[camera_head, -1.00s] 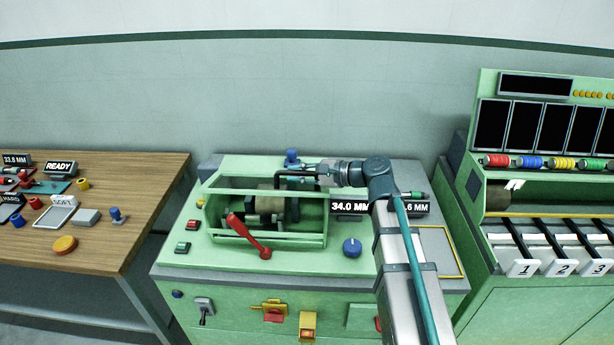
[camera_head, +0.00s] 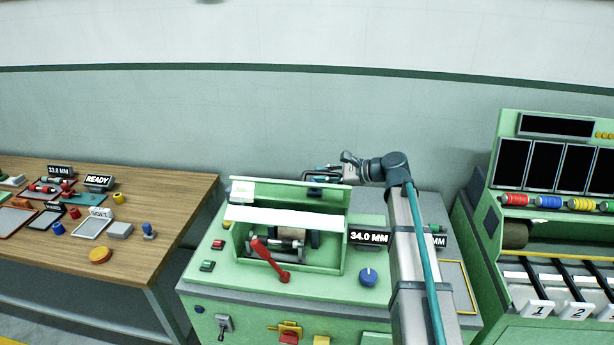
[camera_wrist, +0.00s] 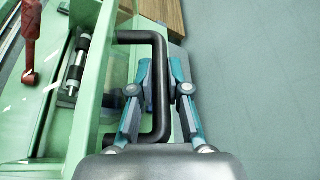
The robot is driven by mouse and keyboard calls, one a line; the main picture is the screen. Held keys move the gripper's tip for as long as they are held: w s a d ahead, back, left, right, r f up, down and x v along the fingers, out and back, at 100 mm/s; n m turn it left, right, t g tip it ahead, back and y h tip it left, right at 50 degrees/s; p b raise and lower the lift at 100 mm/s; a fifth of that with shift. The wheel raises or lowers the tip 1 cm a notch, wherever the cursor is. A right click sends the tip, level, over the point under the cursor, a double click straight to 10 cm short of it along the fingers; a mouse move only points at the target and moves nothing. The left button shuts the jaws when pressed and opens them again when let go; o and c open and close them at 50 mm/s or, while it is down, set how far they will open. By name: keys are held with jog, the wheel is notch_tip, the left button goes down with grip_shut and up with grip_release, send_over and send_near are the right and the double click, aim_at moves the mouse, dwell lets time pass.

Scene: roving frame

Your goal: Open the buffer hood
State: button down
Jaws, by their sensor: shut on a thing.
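The green-framed buffer hood (camera_head: 290,215) stands tilted up over the machine on the green bench, its pale front edge raised off the opening. Its black bar handle (camera_wrist: 160,100) runs up the middle of the wrist view. My gripper (camera_wrist: 161,68) is shut on this handle, one teal finger on each side. In the head view my gripper (camera_head: 330,172) is at the upper rear of the hood, partly hidden by the hood's frame. A roller (camera_head: 290,240) shows inside the opening, and also in the wrist view (camera_wrist: 78,68).
A red lever (camera_head: 270,260) stands at the front of the opening. A blue knob (camera_head: 368,277) and a "34.0 MM" display (camera_head: 369,237) are to its right. A wooden table (camera_head: 130,245) is left; a green machine (camera_head: 545,240) is right. The wall is behind.

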jog(key=shift+w, duration=0.2)
dwell(0.3)
jog(key=c, duration=1.4)
grip_release()
jog(key=shift+c, duration=0.2)
jog(key=shift+s+d, duration=0.1)
jog(key=shift+d, duration=0.05)
jog(key=v, duration=1.2)
jog(key=shift+r, duration=0.1)
jog(key=shift+c, duration=0.4)
